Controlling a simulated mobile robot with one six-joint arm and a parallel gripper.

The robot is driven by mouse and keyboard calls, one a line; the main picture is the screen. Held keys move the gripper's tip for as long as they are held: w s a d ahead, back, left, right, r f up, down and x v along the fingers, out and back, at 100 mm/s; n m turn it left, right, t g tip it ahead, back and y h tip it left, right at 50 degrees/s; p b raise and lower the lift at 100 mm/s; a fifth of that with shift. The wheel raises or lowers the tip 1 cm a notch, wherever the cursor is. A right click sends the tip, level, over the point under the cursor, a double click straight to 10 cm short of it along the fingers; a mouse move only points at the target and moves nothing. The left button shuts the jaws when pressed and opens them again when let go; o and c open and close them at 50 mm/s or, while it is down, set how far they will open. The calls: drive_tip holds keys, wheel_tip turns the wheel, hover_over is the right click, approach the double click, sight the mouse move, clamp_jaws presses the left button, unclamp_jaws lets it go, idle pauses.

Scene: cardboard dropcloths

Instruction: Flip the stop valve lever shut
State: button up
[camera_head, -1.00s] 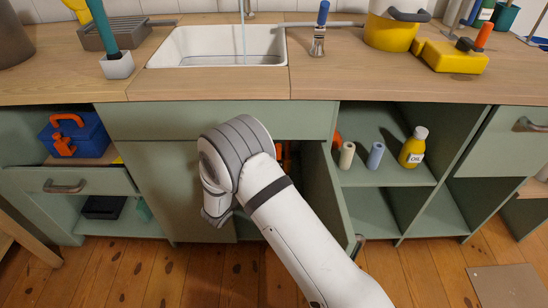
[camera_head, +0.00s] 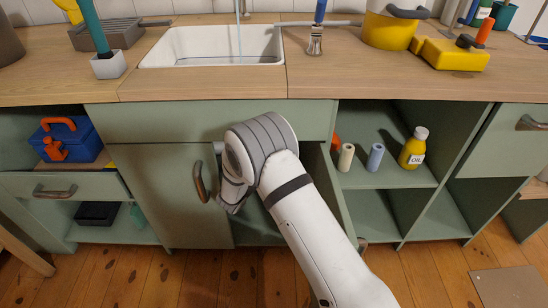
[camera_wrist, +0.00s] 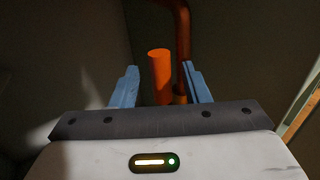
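In the wrist view an orange cylinder (camera_wrist: 160,78), which looks like the stop valve lever, stands beside a copper pipe (camera_wrist: 183,40) in the dark cupboard. My gripper (camera_wrist: 159,69) is open, one blue-grey finger on each side of the cylinder and pipe. I see a gap between the cylinder and the left finger; the right finger is close to the pipe. I cannot tell the lever's depth or whether anything touches. In the head view my arm reaches into the under-sink cupboard and hides the valve and fingers.
The left cupboard door (camera_head: 160,195) is closed beside my wrist; the right door (camera_head: 340,195) stands open along my arm. The white sink (camera_head: 160,62) has a thin stream of water. An oil bottle (camera_head: 413,150) and small rolls stand on the right shelf.

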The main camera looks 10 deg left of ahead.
clamp_jaws()
idle(0.3)
drive_tip(key=shift+d+f+b, duration=0.1)
drive_tip(key=shift+d+b, duration=0.05)
drive_tip(key=shift+b, duration=0.15)
